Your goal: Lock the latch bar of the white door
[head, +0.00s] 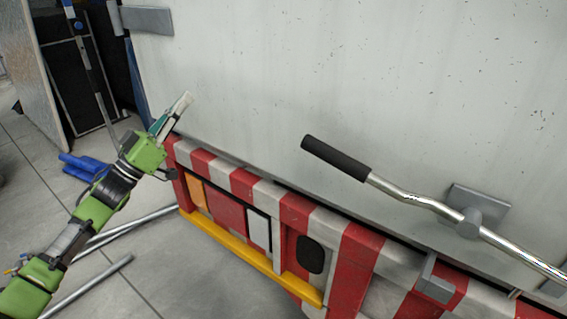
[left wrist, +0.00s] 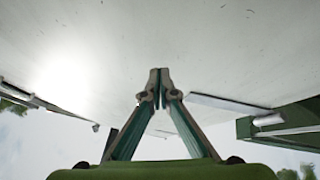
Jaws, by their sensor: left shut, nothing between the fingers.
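The white door (head: 360,80) fills most of the head view. The latch bar (head: 405,195) is a bent metal rod with a black grip (head: 335,157) at its left end. It slants down to the right past a pivot mount (head: 468,222) on the door's lower part. A metal bracket (head: 437,280) sits below the bar on the striped bumper, with the bar apart from it. My left gripper (head: 187,98) is shut and empty, left of the grip and apart from it. Its closed fingertips also show in the left wrist view (left wrist: 160,74), facing a pale surface. My right gripper is out of view.
The red and white bumper (head: 355,255) runs under the door, with a yellow rail (head: 250,258) along it. Metal tubes (head: 100,285) and blue objects (head: 85,165) lie on the floor at left. Space between my left gripper and the black grip looks clear.

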